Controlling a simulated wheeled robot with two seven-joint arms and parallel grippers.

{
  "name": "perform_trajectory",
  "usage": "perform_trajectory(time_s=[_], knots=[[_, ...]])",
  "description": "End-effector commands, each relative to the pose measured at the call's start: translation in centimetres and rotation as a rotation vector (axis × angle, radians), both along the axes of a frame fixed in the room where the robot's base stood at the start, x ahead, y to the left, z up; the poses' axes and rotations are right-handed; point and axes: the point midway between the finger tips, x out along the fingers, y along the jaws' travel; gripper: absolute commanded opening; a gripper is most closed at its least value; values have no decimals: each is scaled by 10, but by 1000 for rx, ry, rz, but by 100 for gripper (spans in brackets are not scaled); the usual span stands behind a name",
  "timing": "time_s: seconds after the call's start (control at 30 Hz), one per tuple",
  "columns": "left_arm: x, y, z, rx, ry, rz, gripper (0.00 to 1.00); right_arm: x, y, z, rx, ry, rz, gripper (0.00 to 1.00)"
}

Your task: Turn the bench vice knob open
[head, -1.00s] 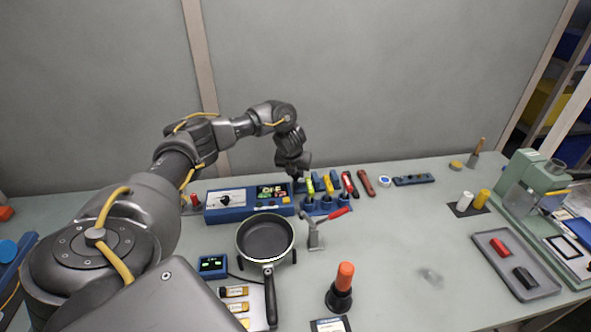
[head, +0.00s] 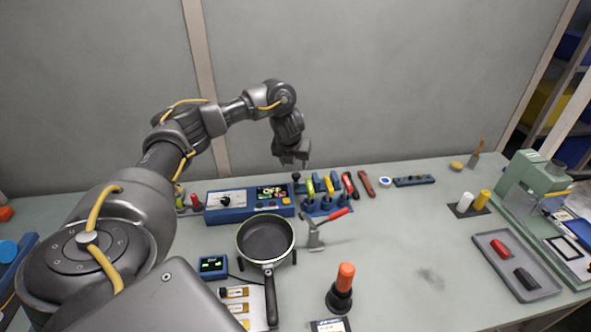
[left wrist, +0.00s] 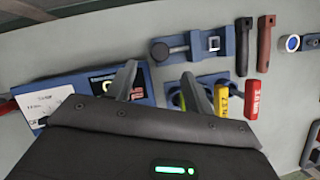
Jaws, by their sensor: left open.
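The blue bench vice (left wrist: 229,42) lies at the back of the bench in the left wrist view, with a metal screw rod and a dark round knob (left wrist: 160,51) at its left end. In the head view the knob (head: 296,177) shows behind the blue control box, and the vice body (head: 335,180) is partly hidden by coloured-handled tools. My left gripper (head: 292,164) hangs above the knob, apart from it and empty. Its two fingers stand apart in the left wrist view (left wrist: 161,90). I cannot tell how far the knob is turned. My right gripper is out of view.
A blue control box (head: 225,207) with a display stands left of the vice. In front are a pan (head: 265,238), a red-handled toggle clamp (head: 315,237) and an orange-topped tool (head: 343,284). A grey tray (head: 491,240) lies at right. The bench centre-right is mostly clear.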

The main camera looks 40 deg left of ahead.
Motion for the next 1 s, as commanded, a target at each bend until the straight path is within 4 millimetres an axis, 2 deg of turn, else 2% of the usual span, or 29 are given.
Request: perform_trajectory(time_s=[0.03, 0.23, 1.0], knots=[[-2, -1, 16, 2, -4, -2, 52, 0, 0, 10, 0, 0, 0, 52], [-11, -5, 35, 2, -1, 0, 52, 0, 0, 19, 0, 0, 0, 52], [-14, -6, 37, 0, 0, 3, 52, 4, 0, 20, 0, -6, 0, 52]])
